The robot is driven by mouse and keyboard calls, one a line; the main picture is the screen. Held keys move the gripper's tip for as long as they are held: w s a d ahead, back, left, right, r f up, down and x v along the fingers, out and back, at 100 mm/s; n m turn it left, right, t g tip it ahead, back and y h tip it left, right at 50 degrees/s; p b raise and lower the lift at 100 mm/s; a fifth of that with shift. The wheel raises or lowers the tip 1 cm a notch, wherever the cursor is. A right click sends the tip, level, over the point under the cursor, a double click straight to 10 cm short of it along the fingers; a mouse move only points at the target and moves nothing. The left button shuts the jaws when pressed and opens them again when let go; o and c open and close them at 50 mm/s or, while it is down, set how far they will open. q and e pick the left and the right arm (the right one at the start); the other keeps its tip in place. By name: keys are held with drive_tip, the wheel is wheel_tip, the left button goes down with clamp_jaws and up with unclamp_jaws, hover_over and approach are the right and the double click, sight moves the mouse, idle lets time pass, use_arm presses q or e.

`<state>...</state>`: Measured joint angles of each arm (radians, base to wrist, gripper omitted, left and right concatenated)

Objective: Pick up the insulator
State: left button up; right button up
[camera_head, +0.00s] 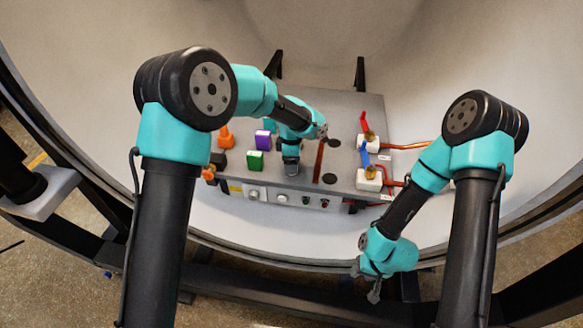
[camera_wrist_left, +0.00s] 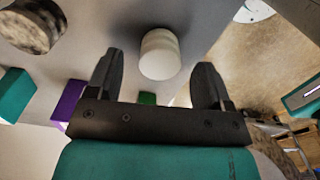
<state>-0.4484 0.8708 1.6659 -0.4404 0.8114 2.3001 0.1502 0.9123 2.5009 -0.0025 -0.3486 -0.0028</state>
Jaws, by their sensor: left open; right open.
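A short white cylinder, which looks like the insulator (camera_wrist_left: 160,54), stands out from a grey surface in the left wrist view. It appears between the two dark fingers of my left gripper (camera_wrist_left: 159,64). The fingers are open, and I see no contact with it. In the head view my left gripper (camera_head: 291,170) points down over the grey panel (camera_head: 310,105), and I cannot make out the white cylinder there; the arm may hide it. My right gripper (camera_head: 365,282) is open and empty, in front of the panel at the lower right.
A purple block (camera_head: 263,140), a green block (camera_head: 254,160) and orange pieces (camera_head: 225,137) are left of my left gripper. Red (camera_head: 365,122) and blue (camera_head: 365,155) levers stand on white valves at right. Copper pipes (camera_head: 405,146) run rightward. The curved chamber wall (camera_head: 450,50) surrounds the panel.

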use_arm(q)
drive_tip(key=shift+f, duration=1.1)
drive_tip(key=c, duration=1.1)
